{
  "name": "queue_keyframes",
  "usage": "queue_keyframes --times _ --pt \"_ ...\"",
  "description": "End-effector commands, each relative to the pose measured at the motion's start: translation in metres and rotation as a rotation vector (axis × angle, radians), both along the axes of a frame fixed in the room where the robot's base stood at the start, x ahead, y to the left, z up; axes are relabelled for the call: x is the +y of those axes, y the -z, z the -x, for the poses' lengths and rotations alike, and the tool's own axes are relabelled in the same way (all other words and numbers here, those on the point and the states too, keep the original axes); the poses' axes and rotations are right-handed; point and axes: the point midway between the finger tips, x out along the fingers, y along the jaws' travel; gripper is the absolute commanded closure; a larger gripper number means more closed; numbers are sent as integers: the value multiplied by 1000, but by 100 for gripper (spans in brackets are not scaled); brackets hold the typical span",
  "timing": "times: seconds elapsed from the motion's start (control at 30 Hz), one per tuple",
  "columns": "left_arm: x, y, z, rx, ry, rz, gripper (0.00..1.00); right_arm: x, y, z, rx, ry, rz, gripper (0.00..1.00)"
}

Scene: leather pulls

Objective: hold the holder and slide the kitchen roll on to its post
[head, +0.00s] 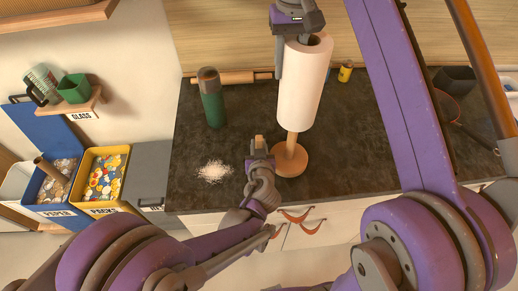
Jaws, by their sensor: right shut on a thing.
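The white kitchen roll (303,88) is upright and slightly tilted in the picture, its dark core hole showing at the top. My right gripper (281,58) is shut on the kitchen roll at its upper left edge. The wooden holder stands on the dark worktop, with its round base (290,161) and lower post (292,138) showing below the roll. The rest of the post is hidden, and I cannot tell how far it reaches into the roll. My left gripper (259,144) is low, just left of the holder's base and post; whether it touches them or is open is unclear.
A white granular pile (214,172) lies left of my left gripper. A small yellow jar (345,72) and a dark pan (448,104) are to the right. Bins (104,174) stand far left.

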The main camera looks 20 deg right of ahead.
Motion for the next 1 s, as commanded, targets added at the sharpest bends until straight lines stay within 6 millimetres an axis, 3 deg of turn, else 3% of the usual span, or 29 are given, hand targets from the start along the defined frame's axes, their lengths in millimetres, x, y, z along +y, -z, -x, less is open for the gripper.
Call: queue_keyframes --times 0.97,1.0 --pt "0 11 -1 0 0 0 100 0 0 0 0 0 0 100" --pt "0 11 -1 0 0 -1 67 0 0 0 0 0 0 100"
